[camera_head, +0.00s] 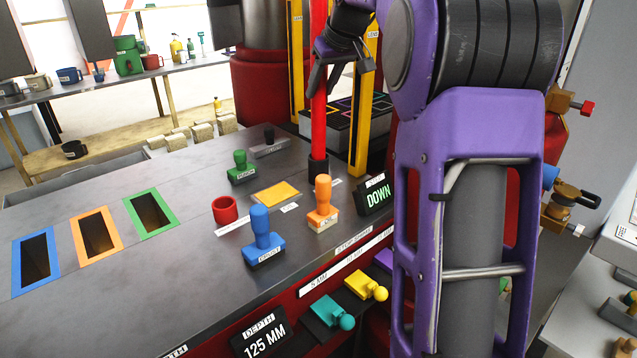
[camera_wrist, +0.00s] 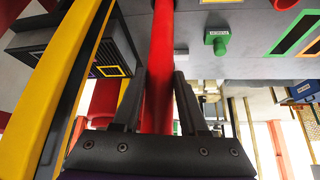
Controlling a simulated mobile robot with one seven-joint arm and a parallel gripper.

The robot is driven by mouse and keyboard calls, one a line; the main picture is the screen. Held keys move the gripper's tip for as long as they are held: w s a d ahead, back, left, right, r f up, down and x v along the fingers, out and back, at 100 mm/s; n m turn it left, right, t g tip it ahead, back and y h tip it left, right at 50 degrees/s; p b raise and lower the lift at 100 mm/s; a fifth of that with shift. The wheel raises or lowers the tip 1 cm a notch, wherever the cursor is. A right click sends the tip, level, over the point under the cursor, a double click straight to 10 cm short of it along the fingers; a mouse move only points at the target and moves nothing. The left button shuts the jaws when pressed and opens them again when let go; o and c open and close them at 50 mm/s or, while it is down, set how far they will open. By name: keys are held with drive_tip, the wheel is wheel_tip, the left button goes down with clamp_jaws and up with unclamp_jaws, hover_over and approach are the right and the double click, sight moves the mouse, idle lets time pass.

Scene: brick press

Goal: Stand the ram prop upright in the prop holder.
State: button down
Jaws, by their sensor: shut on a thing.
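The ram prop (camera_head: 319,107) is a long red rod, held upright, with a wider black cylinder at its lower end. I cannot tell whether that black end touches the table or hangs just above it. My gripper (camera_head: 325,72) is shut on the rod partway up. The wrist view also shows the rod (camera_wrist: 161,55) between the two dark fingers of my gripper (camera_wrist: 160,80). A short red cup with a dark opening (camera_head: 224,209), which looks like the prop holder, stands empty to the left of and nearer than the rod's foot.
Blue (camera_head: 262,236), orange (camera_head: 323,205) and green (camera_head: 241,167) stamps stand around the cup and rod. A yellow post (camera_head: 367,110) rises close right of the rod. A DOWN sign (camera_head: 376,195) stands near the edge. Left of the cup, the grey top is clear up to the coloured slots.

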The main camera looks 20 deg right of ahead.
sight(322, 105)
drive_tip(key=shift+f+b, duration=1.65)
drive_tip(key=shift+f, duration=0.6)
drive_tip(key=shift+c, duration=2.3)
unclamp_jaws()
drive_tip(key=o, duration=0.5)
drive_tip(key=shift+f, duration=0.2)
drive_tip(key=shift+c, duration=0.2)
drive_tip(key=s+d+b, duration=0.2)
drive_tip(key=s+b, duration=0.3)
drive_tip(key=s, duration=0.7)
drive_tip(key=shift+d+b, duration=0.15)
drive_tip(key=shift+b, duration=0.2)
